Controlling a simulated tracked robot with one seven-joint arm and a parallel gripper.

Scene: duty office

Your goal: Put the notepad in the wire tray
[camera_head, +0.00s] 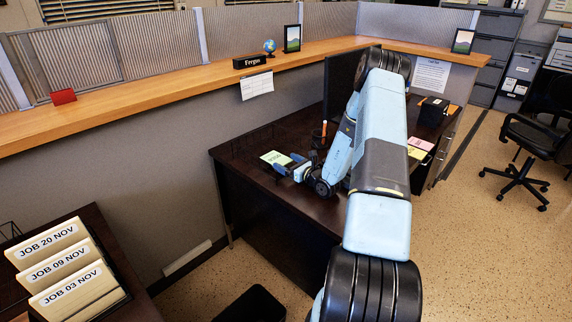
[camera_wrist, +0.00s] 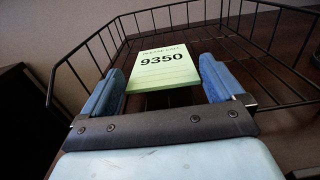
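The notepad (camera_wrist: 162,68) is a pale green pad printed "9350". In the head view it shows on the dark desk (camera_head: 226,152) side, just in front of my gripper (camera_head: 291,170). In the wrist view the black wire tray (camera_wrist: 85,62) surrounds it, with thin bars under it. The pad seems to be inside the tray's rim; whether it rests on the bars I cannot tell. My gripper's blue fingers (camera_wrist: 165,85) are spread wide, one on each side of the pad's near end, with a small gap at the right. In the head view the tray's wires are faint.
A pen cup (camera_head: 322,137) stands beside my gripper, and a dark monitor (camera_head: 340,82) behind my arm. A grey partition with a wooden ledge (camera_head: 180,81) runs behind the desk. Pink and yellow notes (camera_head: 419,146) lie to the right. File folders (camera_head: 64,270) stand at lower left.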

